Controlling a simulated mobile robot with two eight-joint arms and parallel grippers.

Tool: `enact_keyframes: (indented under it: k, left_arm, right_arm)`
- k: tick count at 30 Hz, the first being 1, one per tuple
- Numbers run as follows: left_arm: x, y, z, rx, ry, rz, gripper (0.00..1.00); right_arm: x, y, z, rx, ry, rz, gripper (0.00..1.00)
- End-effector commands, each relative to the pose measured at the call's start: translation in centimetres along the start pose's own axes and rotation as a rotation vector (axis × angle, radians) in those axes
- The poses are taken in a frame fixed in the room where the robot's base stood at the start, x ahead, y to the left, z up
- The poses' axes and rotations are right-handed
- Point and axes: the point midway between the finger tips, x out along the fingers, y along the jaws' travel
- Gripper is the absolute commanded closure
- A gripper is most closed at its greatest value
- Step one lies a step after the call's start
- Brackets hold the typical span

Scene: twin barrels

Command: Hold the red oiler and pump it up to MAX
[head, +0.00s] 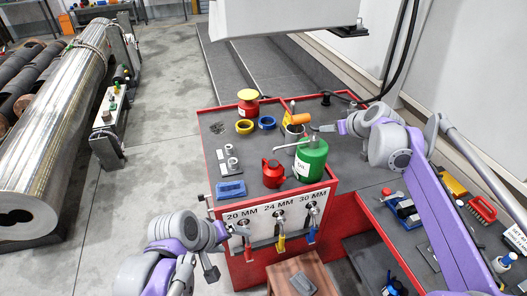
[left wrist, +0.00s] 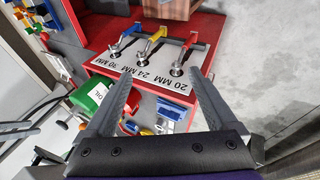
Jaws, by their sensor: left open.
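The red oiler (head: 272,172) stands upright on the grey top of the red cart, close to the left of the green oil can (head: 308,160). My left gripper (head: 226,250) is open and empty, in front of the cart's left front corner, apart from the oiler. No MAX mark is readable.
The cart top (head: 215,128) also holds a blue tray (head: 231,189), tape rolls (head: 244,126) and a red can with yellow top (head: 249,101). A wooden stool (head: 303,271) stands below. Floor left of the cart is clear.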

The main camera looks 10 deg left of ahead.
Motion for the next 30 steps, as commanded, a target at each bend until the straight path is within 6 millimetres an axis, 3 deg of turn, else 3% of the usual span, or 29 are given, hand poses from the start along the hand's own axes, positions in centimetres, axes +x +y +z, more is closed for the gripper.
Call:
enact_keyframes:
  k: [6, 15, 22, 30]
  left_arm:
    - [2.5, 6.1, -5.0, -0.365, -0.122, 0.175, 0.09]
    - [6.5, 12.7, -12.2, -0.839, -0.357, 0.394, 0.09]
    - [9.6, 15.8, -17.8, -1.167, -0.594, 0.54, 0.09]
    - [12.5, 16.7, -22.8, -1.445, -0.878, 0.661, 0.09]
  right_arm:
    - [0.0, 0.0, 0.0, 0.0, 0.0, 0.0, 0.5]
    - [0.0, 0.0, 0.0, 0.0, 0.0, 0.0, 0.5]
    - [0.0, 0.0, 0.0, 0.0, 0.0, 0.0, 0.5]
    - [0.0, 0.0, 0.0, 0.0, 0.0, 0.0, 0.5]
